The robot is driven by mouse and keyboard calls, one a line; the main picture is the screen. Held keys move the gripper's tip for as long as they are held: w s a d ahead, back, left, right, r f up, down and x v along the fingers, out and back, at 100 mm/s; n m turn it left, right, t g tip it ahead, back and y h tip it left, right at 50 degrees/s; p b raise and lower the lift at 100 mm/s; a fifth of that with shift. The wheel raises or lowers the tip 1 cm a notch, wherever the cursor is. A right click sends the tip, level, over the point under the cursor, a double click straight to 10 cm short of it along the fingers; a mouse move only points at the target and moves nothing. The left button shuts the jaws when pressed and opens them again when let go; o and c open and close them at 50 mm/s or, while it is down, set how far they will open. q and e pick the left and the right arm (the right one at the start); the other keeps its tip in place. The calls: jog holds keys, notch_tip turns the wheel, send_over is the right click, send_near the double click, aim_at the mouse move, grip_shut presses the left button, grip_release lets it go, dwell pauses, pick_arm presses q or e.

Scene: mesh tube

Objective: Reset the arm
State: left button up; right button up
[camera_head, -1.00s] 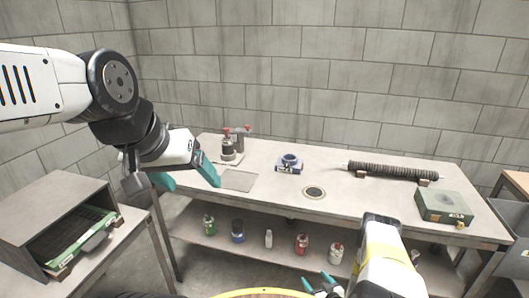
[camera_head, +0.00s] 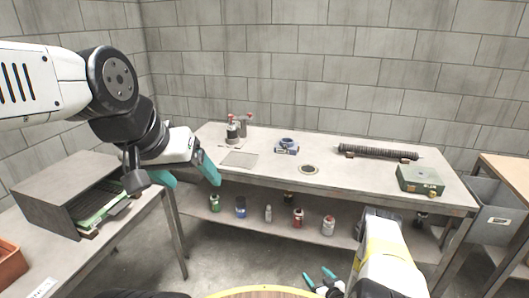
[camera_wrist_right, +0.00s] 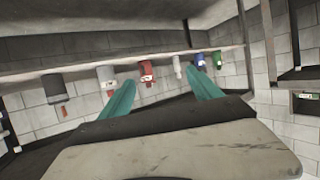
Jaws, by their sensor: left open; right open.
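My left gripper (camera_head: 190,175) hangs at the left in the head view, its teal fingers apart and empty, in front of the workbench's left end. My right gripper (camera_head: 319,278) is low at the bottom of the head view, in front of the bench, its teal fingers apart with nothing between them. In the right wrist view its two fingers (camera_wrist_right: 160,100) are spread, and the picture is upside down. The dark mesh tube (camera_head: 378,151) lies across small supports at the back right of the workbench (camera_head: 330,185). Neither gripper touches it.
A green box (camera_head: 420,180) sits at the bench's right end. A blue-grey device (camera_head: 286,147) and a red-topped burner (camera_head: 233,131) stand farther left. Several bottles (camera_head: 298,219) line the lower shelf. A side table with a grey open cabinet (camera_head: 62,190) is at left.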

jog(key=w+d+r+g+h, duration=0.1)
jog(key=w+d+r, duration=0.2)
jog(key=w+r, duration=0.5)
jog(key=w+d+r+g+h, duration=0.1)
jog(key=w+d+r, duration=0.4)
jog(key=r, duration=0.5)
notch_tip(320, 180, up, 23)
jog(key=w+a+m+g+h, duration=0.1)
jog(key=w+a+h, duration=0.1)
jog(key=s+a+r+m+g, duration=0.1)
jog(key=s+a+r, duration=0.2)
jog(key=s+r, duration=0.45)
jog(key=s+a+r+m+g, duration=0.15)
jog(key=s+r, duration=0.35)
jog(key=r, duration=0.5)
jog(key=s+a+r, duration=0.2)
jog(key=s, duration=0.6)
jog(key=s+a+r+g+y, duration=0.1)
jog(key=s+a+r, duration=0.1)
jog(key=s, duration=0.7)
jog(key=s+a+r+y, duration=0.1)
jog(key=s+a+r, duration=0.2)
jog(key=s, duration=0.5)
jog(key=shift+s+a, duration=0.25)
jog(key=shift+a, duration=0.5)
jog(key=shift+n+g, duration=0.25)
